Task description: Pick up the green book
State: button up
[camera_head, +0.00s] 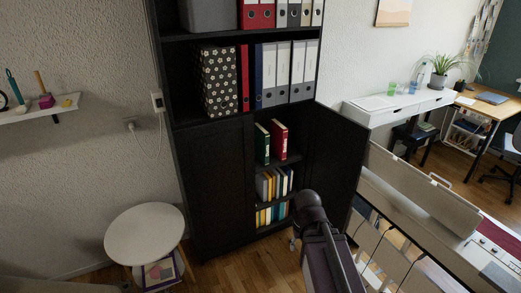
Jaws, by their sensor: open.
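The green book (262,144) stands upright on a shelf inside the black cabinet, behind the open right-hand door. A red book (280,140) stands to its right, with a narrow gap between them. My gripper (294,241) is partly seen at the end of my arm, low in front of the cabinet. It is below and to the right of the green book in the picture, apart from it, open and holding nothing that I can see. Much of it is hidden by my own arm.
The black cabinet (215,190) has its right door (338,165) swung open. Lower shelves hold several books (272,183); upper shelves hold binders (283,75) and a dotted box (218,82). A round white table (145,232) stands left. A piano (425,195) stands right.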

aim_at(262, 135)
jog(key=z, duration=0.2)
jog(key=i, duration=1.15)
jog(key=u, duration=0.35)
